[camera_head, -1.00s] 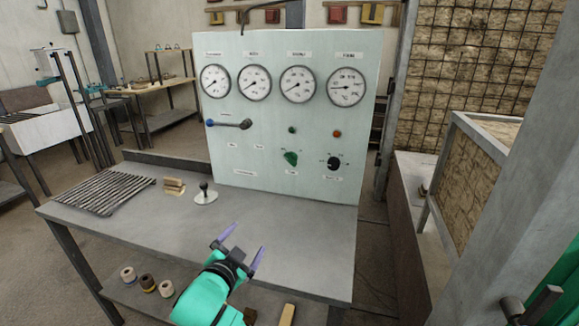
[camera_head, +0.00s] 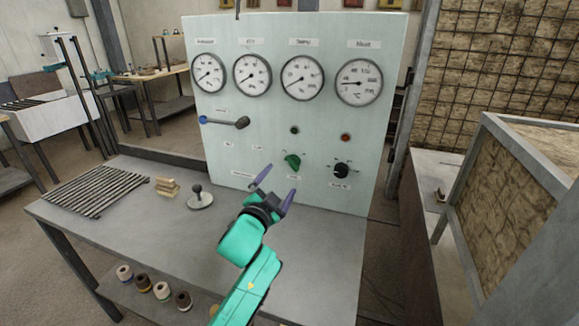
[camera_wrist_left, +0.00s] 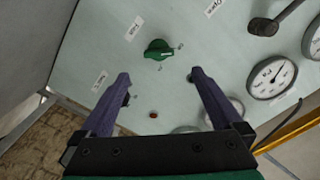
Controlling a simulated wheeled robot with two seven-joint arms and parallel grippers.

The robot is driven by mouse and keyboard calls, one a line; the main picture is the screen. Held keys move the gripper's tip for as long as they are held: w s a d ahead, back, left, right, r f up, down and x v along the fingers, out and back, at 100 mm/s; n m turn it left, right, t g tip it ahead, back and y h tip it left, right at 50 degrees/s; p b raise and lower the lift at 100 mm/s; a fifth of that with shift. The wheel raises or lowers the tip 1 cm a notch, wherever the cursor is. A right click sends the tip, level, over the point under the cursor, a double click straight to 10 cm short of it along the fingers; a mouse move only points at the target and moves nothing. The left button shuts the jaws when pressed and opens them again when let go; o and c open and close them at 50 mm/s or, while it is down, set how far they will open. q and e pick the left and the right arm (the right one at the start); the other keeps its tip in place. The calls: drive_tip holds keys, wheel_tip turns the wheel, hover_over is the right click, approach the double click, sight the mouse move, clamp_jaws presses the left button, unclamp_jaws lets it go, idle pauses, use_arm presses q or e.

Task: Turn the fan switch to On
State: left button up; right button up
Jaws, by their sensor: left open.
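A green rotary knob (camera_head: 292,161) and a black rotary knob (camera_head: 342,171) sit side by side low on the pale panel (camera_head: 225,150). My left gripper (camera_head: 276,188) is open and empty, in front of the panel, just below and left of the green knob in the head view. In the left wrist view the green knob (camera_wrist_left: 157,48) shows ahead between the open fingers (camera_wrist_left: 160,76), apart from them. The black knob is mostly hidden behind the left-hand finger there. My right gripper is out of view.
The panel also carries several gauges (camera_head: 302,78), a blue-tipped lever (camera_head: 226,122) and two small lamps. On the grey table (camera_head: 180,225) are a slatted rack (camera_head: 95,190), small wooden blocks (camera_head: 167,187) and a black-knobbed stand (camera_head: 200,199). The table's right part is clear.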

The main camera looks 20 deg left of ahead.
sight(291, 166)
use_arm(q)
drive_tip(key=w, duration=0.8)
drive_tip(key=shift+w+d+f, duration=0.15)
drive_tip(key=shift+w+d, duration=0.1)
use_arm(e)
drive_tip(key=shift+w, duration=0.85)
use_arm(q)
drive_tip(key=c, duration=1.4)
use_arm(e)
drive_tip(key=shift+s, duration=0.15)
